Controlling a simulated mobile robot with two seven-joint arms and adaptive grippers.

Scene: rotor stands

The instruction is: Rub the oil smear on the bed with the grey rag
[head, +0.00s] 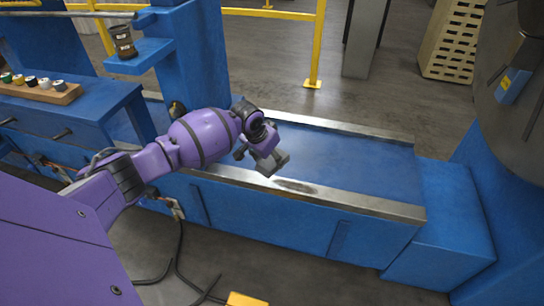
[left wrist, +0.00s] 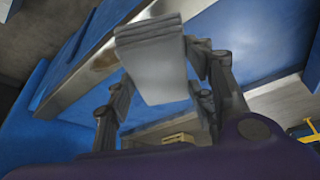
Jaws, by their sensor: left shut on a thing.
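The grey rag (head: 272,163) is a folded pad held in my left gripper (head: 257,150). In the left wrist view the rag (left wrist: 155,62) sits between the two dark fingers, which are shut on it. The bed (head: 350,165) is a long blue trough with bare metal rails. The oil smear (head: 293,185) is a dark patch on its near metal rail, just right of and below the rag in the head view. The rag is close to this rail; whether it touches it I cannot tell. My right gripper is not in view.
A blue bench (head: 75,110) with a wooden rack of small capped items (head: 38,88) stands at the left. A dark container (head: 122,40) stands on a blue ledge. A large grey round machine part (head: 515,100) is at the right. The bed's right half is clear.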

